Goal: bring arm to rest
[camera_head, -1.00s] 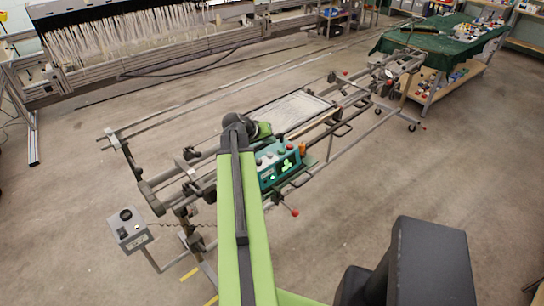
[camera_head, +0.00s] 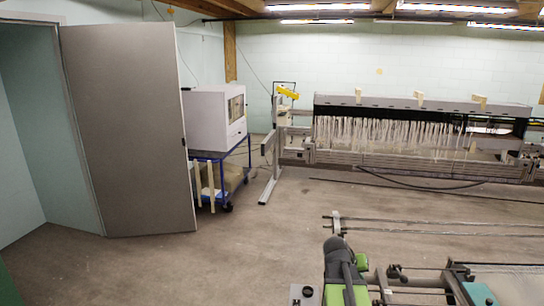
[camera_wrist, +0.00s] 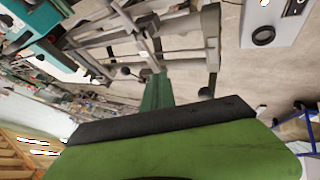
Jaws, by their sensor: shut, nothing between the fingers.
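My own arm (camera_head: 342,258) shows at the bottom of the head view, right of centre. Only a dark rounded joint and some lime green parts are in frame. A broad lime green part of my arm (camera_wrist: 180,150) with a black strip along its edge fills the bottom of the wrist view. I cannot make out my gripper's fingers in either view. No held object shows.
A low metal frame with rails (camera_head: 410,290) stands beside the arm. A large loom with pale threads (camera_head: 390,133) stands at the back. A grey door (camera_head: 128,130) and a blue cart (camera_head: 222,180) are left. Open floor (camera_head: 200,265) lies between.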

